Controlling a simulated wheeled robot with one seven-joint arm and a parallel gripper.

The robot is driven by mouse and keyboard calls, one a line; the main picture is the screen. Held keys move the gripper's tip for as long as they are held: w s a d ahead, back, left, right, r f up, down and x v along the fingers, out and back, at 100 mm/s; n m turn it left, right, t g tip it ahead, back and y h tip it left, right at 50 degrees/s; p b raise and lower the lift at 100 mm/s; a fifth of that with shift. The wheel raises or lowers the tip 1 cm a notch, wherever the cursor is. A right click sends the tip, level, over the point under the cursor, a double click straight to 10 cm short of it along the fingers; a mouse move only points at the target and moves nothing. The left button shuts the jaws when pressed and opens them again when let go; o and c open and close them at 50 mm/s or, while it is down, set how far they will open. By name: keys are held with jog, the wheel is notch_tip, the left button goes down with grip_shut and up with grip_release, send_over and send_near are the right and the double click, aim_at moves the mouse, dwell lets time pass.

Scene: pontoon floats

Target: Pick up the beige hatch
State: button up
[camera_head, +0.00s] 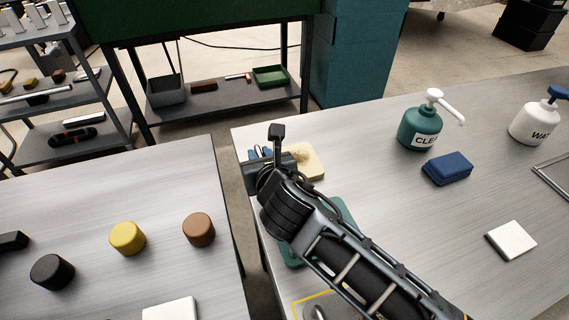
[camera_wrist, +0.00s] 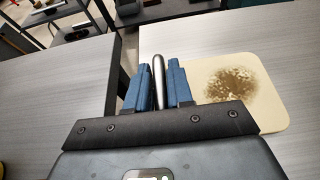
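A beige panel (camera_wrist: 270,90) with rounded corners and a brown, grainy stain lies flat on the right table. It is the only beige panel I see, and it also shows in the head view (camera_head: 314,165), partly behind my arm. My gripper (camera_wrist: 159,88) is just left of it, over the table's edge area. Its blue fingers stand close on either side of a narrow, rounded grey metal bar (camera_wrist: 158,75). What the bar belongs to is hidden. In the head view my gripper (camera_head: 259,153) is partly covered by its own wrist.
A gap separates the two grey tables. A green panel (camera_head: 341,212) lies under my forearm. The right table holds a green bottle (camera_head: 418,130), a blue block (camera_head: 447,168) and a white tile (camera_head: 511,240). Yellow (camera_head: 127,238), brown (camera_head: 199,230) and black (camera_head: 52,272) cylinders stand left.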

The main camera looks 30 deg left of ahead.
grip_shut()
jog(key=shift+r, duration=0.15)
